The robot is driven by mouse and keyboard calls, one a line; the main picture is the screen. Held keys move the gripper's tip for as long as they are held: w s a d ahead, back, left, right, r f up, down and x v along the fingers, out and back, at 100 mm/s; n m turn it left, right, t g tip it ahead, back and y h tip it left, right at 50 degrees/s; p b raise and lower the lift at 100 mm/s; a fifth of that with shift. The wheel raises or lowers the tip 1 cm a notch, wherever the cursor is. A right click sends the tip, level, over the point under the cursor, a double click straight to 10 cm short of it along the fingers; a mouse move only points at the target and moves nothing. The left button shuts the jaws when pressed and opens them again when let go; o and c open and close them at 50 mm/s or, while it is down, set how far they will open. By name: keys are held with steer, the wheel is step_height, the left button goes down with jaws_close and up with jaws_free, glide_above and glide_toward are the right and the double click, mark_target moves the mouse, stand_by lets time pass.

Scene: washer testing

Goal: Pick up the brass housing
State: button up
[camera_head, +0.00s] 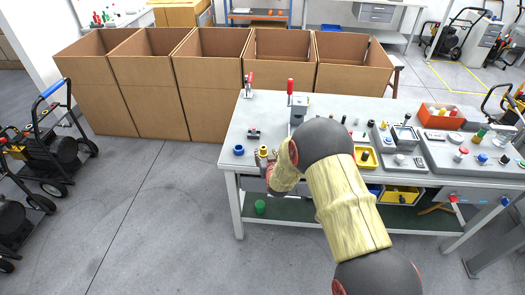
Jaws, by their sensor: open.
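A small brass-yellow round part (263,149), which looks like the brass housing, sits near the front left edge of the grey workbench (240,122). My gripper (265,158) is at the front edge of the bench, right by this part. The gripper is open. It is small in view and partly covered by my wrist, so I cannot tell whether the fingers are around the part or touching it. My arm comes in from the lower right and hides the middle front of the bench.
A blue ring-like part (239,150) stands just left of the brass part, and a small dark fixture (254,133) lies behind it. Red-handled clamps (290,88) stand farther back. A yellow bin (366,157) and an orange bin (441,116) are right. Cardboard boxes (210,100) stand behind.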

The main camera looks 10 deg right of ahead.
mark_target(264, 151)
steer(key=b+x, duration=0.2)
steer(key=x, duration=0.4)
steer(key=shift+a+f, duration=0.1)
steer(key=shift+a, duration=0.05)
steer(key=shift+c, duration=1.1)
jaws_close()
